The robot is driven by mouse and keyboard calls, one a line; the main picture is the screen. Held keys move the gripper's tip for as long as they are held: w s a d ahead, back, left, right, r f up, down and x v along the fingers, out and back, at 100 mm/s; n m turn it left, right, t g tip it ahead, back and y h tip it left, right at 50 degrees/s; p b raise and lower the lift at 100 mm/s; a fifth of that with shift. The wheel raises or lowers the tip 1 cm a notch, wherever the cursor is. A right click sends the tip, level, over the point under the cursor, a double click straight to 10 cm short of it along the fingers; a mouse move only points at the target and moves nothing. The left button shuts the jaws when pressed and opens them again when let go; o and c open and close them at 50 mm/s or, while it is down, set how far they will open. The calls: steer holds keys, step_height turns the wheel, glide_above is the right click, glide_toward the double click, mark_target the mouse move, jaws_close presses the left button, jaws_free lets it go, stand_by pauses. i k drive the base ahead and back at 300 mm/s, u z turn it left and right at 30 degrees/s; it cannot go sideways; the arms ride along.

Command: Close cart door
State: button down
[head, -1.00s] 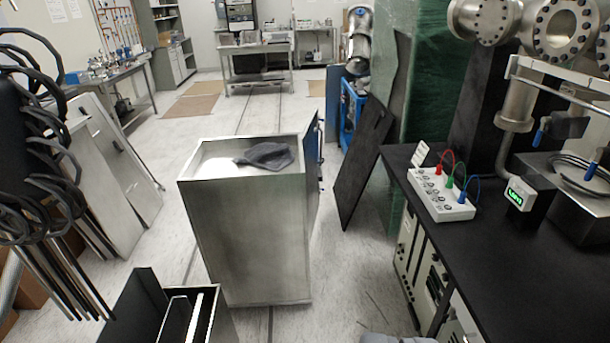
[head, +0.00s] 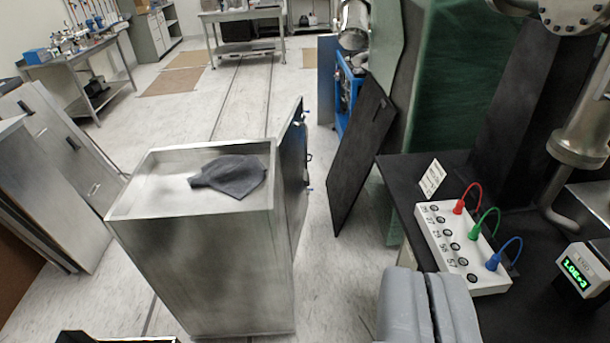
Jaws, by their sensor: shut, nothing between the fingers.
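The metal cart (head: 205,255) stands on the floor left of centre, with a dark grey cloth (head: 232,175) on its recessed top. Its door (head: 293,170) shows at the cart's right side, seen nearly edge-on. It sticks out past the far right corner and looks at least partly open. Small blue-tipped fittings show on its outer edge. My gripper (head: 430,305) is at the bottom, right of the cart and apart from it. Its two grey fingers are together and empty. The cart's far side is hidden.
A black bench (head: 400,190) stands at right with a white connector box (head: 465,245) and a green-lit gauge (head: 578,270). A dark panel (head: 360,150) leans behind the door, narrowing the gap there. Flat panels (head: 60,165) lean at left. Floor beyond the cart is clear.

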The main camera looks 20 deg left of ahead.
mark_target(292, 140)
steer(key=z, duration=0.05)
steer(key=i, duration=1.15)
steer(key=u, duration=0.6)
